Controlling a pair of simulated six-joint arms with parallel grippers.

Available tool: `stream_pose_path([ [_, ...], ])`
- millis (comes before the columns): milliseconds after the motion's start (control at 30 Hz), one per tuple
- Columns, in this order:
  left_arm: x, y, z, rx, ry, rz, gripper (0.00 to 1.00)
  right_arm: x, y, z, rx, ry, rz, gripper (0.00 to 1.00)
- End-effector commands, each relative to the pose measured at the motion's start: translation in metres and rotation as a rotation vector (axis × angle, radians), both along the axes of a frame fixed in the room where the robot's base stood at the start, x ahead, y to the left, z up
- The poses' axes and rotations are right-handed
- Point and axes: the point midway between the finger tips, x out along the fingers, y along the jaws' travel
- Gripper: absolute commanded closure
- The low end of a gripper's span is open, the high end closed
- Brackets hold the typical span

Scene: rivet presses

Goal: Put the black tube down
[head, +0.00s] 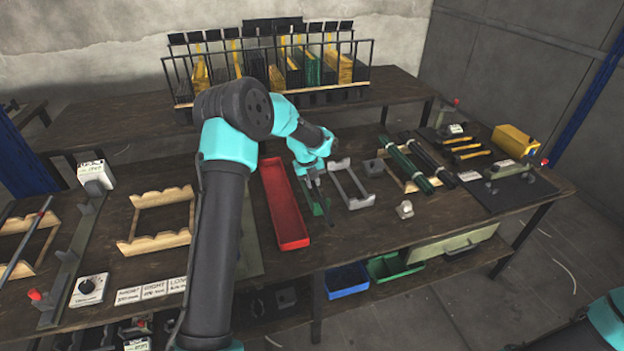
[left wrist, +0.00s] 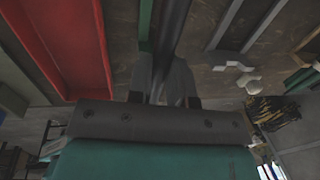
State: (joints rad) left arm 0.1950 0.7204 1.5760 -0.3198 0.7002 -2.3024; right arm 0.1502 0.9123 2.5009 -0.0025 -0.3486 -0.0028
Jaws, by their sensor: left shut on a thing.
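My left gripper (head: 316,181) is over the middle of the table, just right of the red tray, pointing down. It is shut on a black tube (head: 327,205), seen foreshortened in the head view. In the left wrist view the black tube (left wrist: 174,32) runs away from between the fingers (left wrist: 165,88). A green cradle (head: 319,209) is beneath and beside the tube. Whether the tube touches it I cannot tell. Other dark tubes (head: 430,157) lie on a wooden rack at the right, beside green tubes (head: 408,168). My right gripper is out of view.
The red tray (head: 283,205) is empty; it also shows in the left wrist view (left wrist: 70,45). Wooden racks (head: 158,220) stand at the left. A tall parts rack (head: 270,65) stands behind.

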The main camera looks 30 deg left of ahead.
Motion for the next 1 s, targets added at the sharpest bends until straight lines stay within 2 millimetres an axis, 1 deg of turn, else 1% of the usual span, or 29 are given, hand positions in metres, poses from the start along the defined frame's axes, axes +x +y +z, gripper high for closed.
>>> stream_pose_path([
  [33, 0.008, 0.005, -0.002, 0.000, 0.000, 0.002, 1.00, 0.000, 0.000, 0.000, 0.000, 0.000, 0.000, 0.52],
  [200, 0.030, 0.018, -0.004, 0.000, -0.001, 0.002, 1.00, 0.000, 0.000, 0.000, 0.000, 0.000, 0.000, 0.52],
  [300, 0.041, 0.025, -0.005, 0.001, -0.001, 0.001, 1.00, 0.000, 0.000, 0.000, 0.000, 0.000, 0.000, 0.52],
  [400, 0.047, 0.029, -0.006, 0.001, -0.001, 0.000, 1.00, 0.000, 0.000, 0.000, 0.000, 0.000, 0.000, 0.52],
  [800, 0.050, 0.031, -0.005, 0.000, 0.000, 0.000, 1.00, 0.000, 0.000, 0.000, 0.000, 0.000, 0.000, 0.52],
  [900, 0.054, 0.033, -0.006, 0.000, -0.001, 0.001, 1.00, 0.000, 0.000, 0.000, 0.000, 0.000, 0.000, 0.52],
  [1000, 0.054, 0.033, -0.021, -0.001, 0.003, -0.001, 1.00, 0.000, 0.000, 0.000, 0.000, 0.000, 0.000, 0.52],
])
